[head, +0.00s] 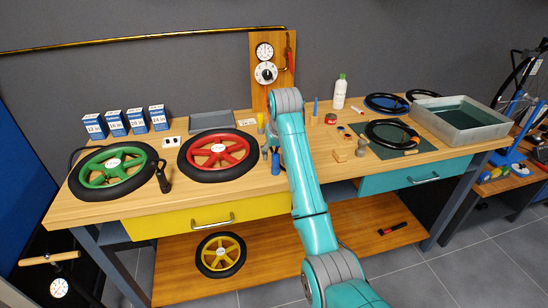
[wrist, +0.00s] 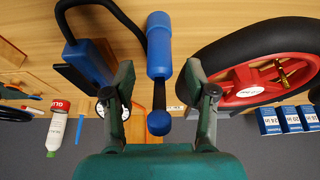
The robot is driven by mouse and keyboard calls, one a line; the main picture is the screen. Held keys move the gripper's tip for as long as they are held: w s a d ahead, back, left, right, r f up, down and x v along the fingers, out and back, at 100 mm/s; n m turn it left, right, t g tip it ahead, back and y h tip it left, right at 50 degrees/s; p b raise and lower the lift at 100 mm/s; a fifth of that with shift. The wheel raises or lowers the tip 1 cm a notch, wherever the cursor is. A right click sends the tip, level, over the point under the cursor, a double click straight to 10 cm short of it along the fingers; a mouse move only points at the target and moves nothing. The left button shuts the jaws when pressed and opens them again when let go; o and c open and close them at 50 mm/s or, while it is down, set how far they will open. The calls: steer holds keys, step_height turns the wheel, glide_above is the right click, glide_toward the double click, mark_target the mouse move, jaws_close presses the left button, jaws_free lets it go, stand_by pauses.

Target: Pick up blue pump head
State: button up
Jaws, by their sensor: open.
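Two blue parts show close to my gripper in the wrist view. A blue cylinder with a rounded blue end (wrist: 159,52) lies between the two finger lines, reaching down past the fingertips. To its left is a blue block with a black lever (wrist: 78,58), with a black hose curving over towards the cylinder. I cannot tell for certain which of the two is the pump head. My gripper (wrist: 158,78) is open, its dark green fingers apart on both sides of the cylinder; contact is not visible. In the head view a blue cylinder (head: 275,162) stands left of my arm, which hides the bench behind it.
The red wheel (head: 217,150) lies close left of the blue cylinder, and shows at the right in the wrist view (wrist: 245,92). The green wheel (head: 113,168) and a black pump head (head: 163,179) are further left. A board with gauges (head: 257,82) stands behind my arm.

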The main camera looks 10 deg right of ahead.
steer(key=shift+f, duration=0.2)
jaws_close()
